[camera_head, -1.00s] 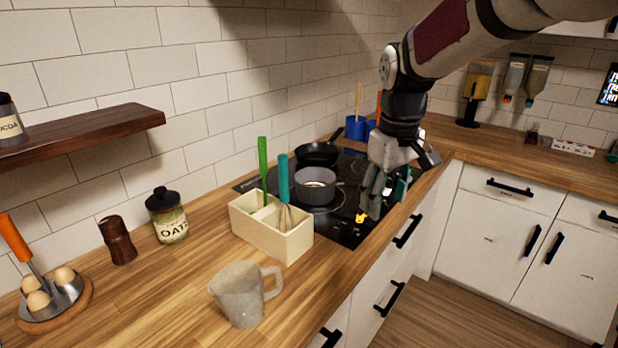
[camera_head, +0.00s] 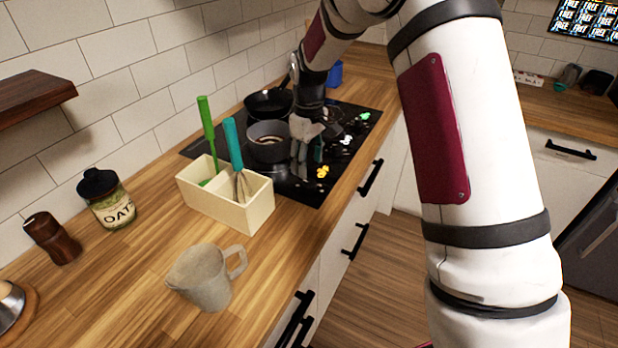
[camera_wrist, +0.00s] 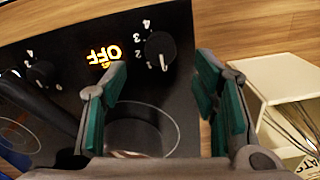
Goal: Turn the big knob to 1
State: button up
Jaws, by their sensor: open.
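Two black knobs are on the stovetop's control strip in the wrist view. The nearer, larger-looking knob (camera_wrist: 160,48) has numbers around it and stands just beyond the gap between my fingers. The other knob (camera_wrist: 40,72) is at the left. I cannot tell from size alone which is the big knob. My gripper (camera_wrist: 160,90) is open and empty, with green finger pads apart. In the head view my gripper (camera_head: 305,152) is over the stovetop (camera_head: 290,186); the knobs are not clear there.
A grey pot (camera_head: 268,150) stands close to my gripper's left, with a black pan (camera_head: 268,102) behind. A cream utensil box (camera_head: 222,207) with a whisk and green-handled tool is nearer. A jug (camera_head: 203,280) stands in front on the counter.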

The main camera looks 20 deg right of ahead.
aim_at(309, 182)
jog(key=shift+f+p, duration=0.35)
jog(key=shift+f, duration=2.85)
jog(key=c, duration=1.2)
